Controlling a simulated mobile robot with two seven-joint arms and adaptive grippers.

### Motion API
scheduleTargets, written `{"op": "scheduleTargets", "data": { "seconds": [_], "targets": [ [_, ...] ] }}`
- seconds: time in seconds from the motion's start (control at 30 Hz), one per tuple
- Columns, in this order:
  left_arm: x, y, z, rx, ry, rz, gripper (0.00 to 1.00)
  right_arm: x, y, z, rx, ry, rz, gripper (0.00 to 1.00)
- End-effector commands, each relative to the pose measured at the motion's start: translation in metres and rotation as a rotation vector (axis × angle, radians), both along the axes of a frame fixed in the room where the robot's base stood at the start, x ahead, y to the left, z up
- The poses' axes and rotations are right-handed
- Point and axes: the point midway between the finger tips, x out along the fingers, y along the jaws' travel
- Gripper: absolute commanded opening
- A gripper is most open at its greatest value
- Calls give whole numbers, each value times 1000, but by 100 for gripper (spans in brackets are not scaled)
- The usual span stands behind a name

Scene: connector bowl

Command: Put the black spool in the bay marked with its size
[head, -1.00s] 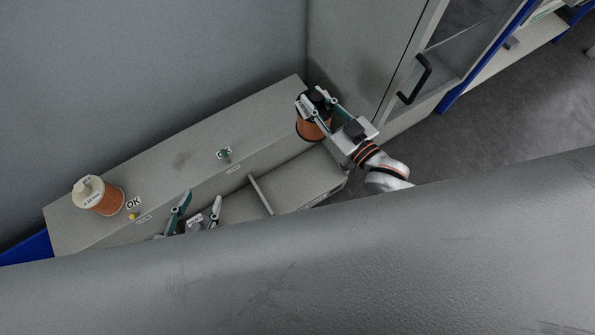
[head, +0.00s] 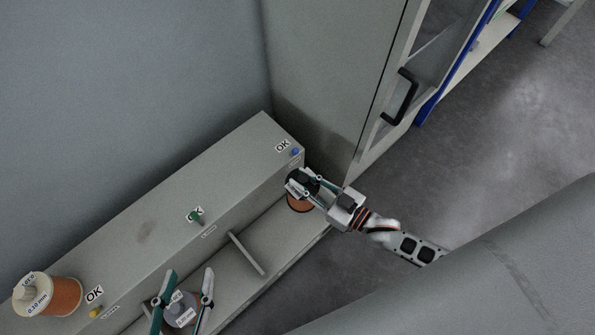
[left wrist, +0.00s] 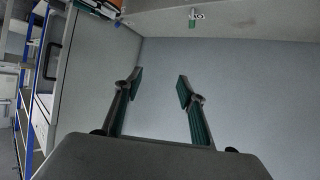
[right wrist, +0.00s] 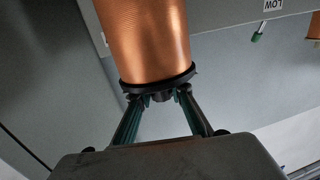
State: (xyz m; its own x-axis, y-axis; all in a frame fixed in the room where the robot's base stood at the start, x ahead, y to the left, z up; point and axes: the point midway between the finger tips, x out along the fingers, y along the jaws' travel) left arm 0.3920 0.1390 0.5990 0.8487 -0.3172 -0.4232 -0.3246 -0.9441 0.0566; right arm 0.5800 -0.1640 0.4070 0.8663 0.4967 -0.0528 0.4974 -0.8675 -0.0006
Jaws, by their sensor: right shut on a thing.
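The black spool (head: 300,204), wound with copper wire, hangs below my right gripper (head: 300,183). That gripper is shut on the hub at its black flange, also seen in the right wrist view (right wrist: 160,97). It is at the far right end of the bay row (head: 284,229); I cannot tell whether it touches the bay floor. My left gripper (head: 189,289) is open and empty, above a grey spool (head: 181,312) with a label in a bay further left. The size labels on the bay fronts are too small to read.
A pale spool (head: 33,293) with copper wire, marked 0.20 mm, stands on the ledge at left. Blue (head: 295,152), green (head: 197,216) and yellow (head: 95,313) pegs stand beside signs. A divider (head: 247,254) separates bays. A cabinet (head: 335,80) rises behind right.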

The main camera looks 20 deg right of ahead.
Motion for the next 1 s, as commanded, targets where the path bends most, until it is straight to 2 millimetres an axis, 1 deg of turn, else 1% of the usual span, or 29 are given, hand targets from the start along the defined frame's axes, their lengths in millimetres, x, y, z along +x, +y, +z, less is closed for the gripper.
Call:
{"op": "scheduleTargets", "data": {
  "seconds": [0.03, 0.1, 0.2, 0.3, 0.4, 0.53, 0.67, 0.77, 0.9, 1.0],
  "targets": [
    [-3, -3, -7, -23, 14, 5, 40, -2, 0, -16, 9, 5, -3, 0],
    [-3, -7, -7, -53, 20, 12, 40, -2, 1, -29, 9, 4, -3, 0],
    [-11, -24, -14, -171, 55, 42, 40, -2, 1, -50, 9, 5, -2, 0],
    [-16, -36, -18, -271, 81, 72, 40, -2, 0, -68, 7, 5, -2, 0],
    [-19, -46, -19, -354, 101, 102, 40, -1, 1, -82, 8, 2, -2, 0],
    [-21, -53, -17, -424, 114, 127, 40, 1, 1, -90, 8, -5, -2, 0],
    [-21, -55, -15, -454, 116, 137, 40, 4, 1, -91, 8, -10, -2, 0],
    [-22, -58, -17, -479, 125, 147, 40, 3, 1, -97, 9, -10, -2, 0],
    [-25, -64, -21, -559, 150, 186, 40, 0, 1, -116, 8, -2, -2, 0],
    [-26, -70, -20, -636, 165, 220, 40, 0, 1, -128, 8, -1, -2, 0]
  ]
}}
